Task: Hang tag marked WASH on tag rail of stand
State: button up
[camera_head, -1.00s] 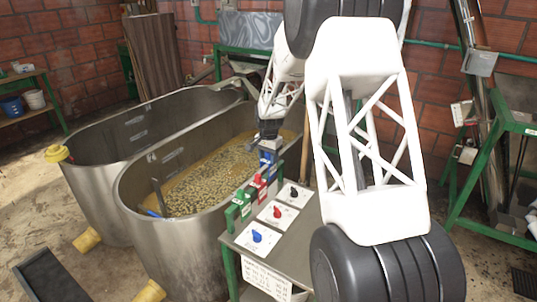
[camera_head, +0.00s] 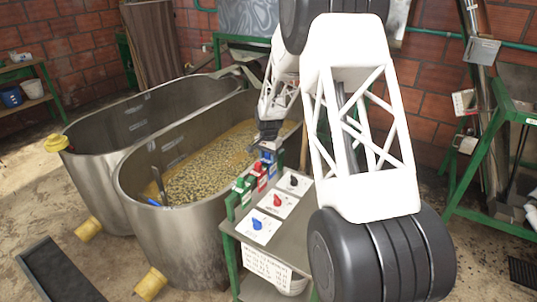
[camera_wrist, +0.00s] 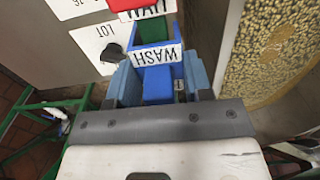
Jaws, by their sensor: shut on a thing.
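The blue tag marked WASH (camera_wrist: 157,57) is between the two blue-grey fingers of my gripper (camera_wrist: 160,82) in the wrist view. My gripper is shut on it. In the head view my gripper (camera_head: 268,142) is at the far end of the row of tags, over the edge of the stand (camera_head: 287,243) beside the tank. A red tag (camera_head: 262,171) and a green tag (camera_head: 240,186) stand along that edge.
The stand's top carries white plates with a black knob (camera_head: 293,181), a red knob (camera_head: 277,200) and a blue knob (camera_head: 256,223). A steel tank (camera_head: 180,245) with floating beans is directly left of the stand. A second tank (camera_head: 90,185) is behind it.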

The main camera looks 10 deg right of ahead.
jog(key=shift+f, duration=0.35)
jog(key=o, duration=1)
jog(key=shift+r, duration=3.9)
